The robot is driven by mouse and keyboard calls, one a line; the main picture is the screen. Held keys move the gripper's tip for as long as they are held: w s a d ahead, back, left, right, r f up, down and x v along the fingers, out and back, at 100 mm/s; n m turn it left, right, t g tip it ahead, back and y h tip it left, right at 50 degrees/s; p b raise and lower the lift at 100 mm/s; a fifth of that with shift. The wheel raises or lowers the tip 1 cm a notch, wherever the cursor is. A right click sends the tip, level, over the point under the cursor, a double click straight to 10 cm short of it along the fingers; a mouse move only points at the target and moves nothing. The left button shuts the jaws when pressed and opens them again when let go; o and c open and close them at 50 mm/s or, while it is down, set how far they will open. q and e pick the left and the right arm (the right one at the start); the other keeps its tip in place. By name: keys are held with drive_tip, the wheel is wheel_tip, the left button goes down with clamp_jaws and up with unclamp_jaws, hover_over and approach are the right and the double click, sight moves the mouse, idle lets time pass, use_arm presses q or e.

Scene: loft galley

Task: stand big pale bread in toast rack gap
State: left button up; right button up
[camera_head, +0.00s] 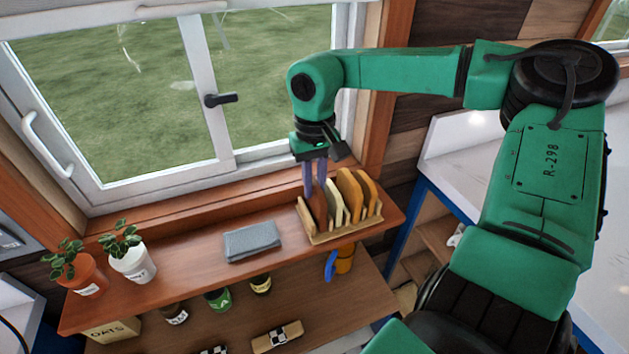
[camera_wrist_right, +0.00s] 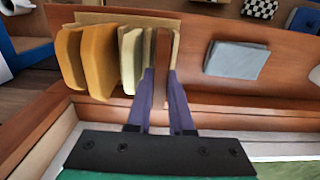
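The wooden toast rack (camera_head: 318,238) stands at the right end of the upper shelf, with several upright slices in it. A pale cream slice (camera_head: 336,203) stands left of two tan slices (camera_head: 350,190); it also shows in the right wrist view (camera_wrist_right: 131,62). A reddish-brown slice (camera_head: 319,207) stands at the rack's left side, next to the pale one. My right gripper (camera_head: 315,185) points down, with its purple fingers on both faces of the brown slice (camera_wrist_right: 162,62). The slice fills the space between the fingertips. My left gripper is out of view.
A folded grey cloth (camera_head: 252,241) lies left of the rack, with bare shelf between. Two potted plants (camera_head: 130,262) stand at the left end. Several jars and an orange mug (camera_head: 345,259) are on the lower shelf. The window (camera_head: 130,100) is behind.

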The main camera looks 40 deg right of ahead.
drive_tip(key=o, duration=0.4)
drive_tip(key=shift+r, duration=0.1)
wheel_tip(320, 180, up, 14)
drive_tip(key=shift+r+b, duration=0.2)
drive_tip(key=shift+b, duration=0.8)
